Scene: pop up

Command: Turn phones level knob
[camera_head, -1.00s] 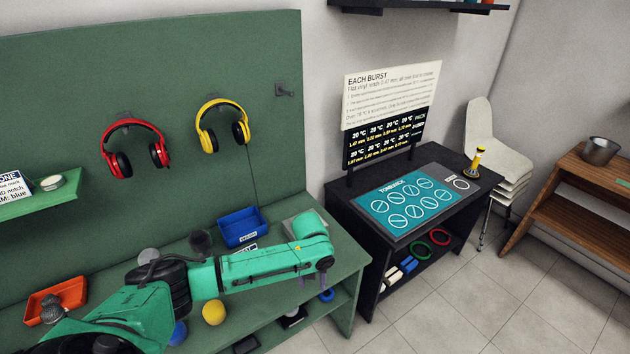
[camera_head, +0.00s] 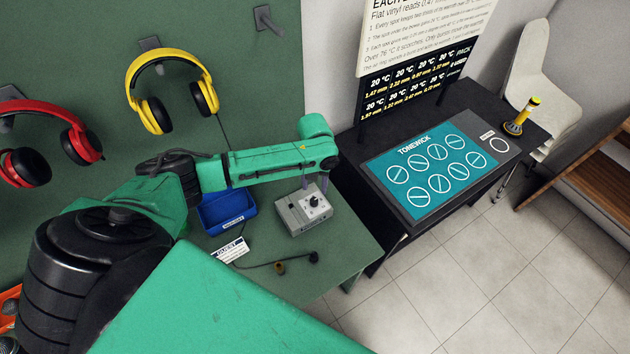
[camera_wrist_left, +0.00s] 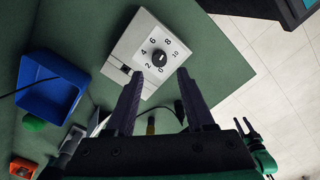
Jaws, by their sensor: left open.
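The phones level knob (camera_head: 314,201) is a small black dial on the white face of a grey box (camera_head: 290,220) that lies on the green bench. In the left wrist view the knob (camera_wrist_left: 159,58) sits in a ring of numbers from 0 to 10, on the pale box (camera_wrist_left: 122,50). My left gripper (camera_head: 315,182) is over the box in the head view. In the wrist view its two dark fingers (camera_wrist_left: 157,82) are spread, with the knob just beyond the tips and nothing between them.
A blue bin (camera_head: 226,212) stands left of the box. A small card (camera_head: 231,250) and a cable with dark plugs (camera_head: 281,267) lie in front. Yellow headphones (camera_head: 172,90) hang on the green wall. A black table (camera_head: 462,110) with a teal panel stands at right.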

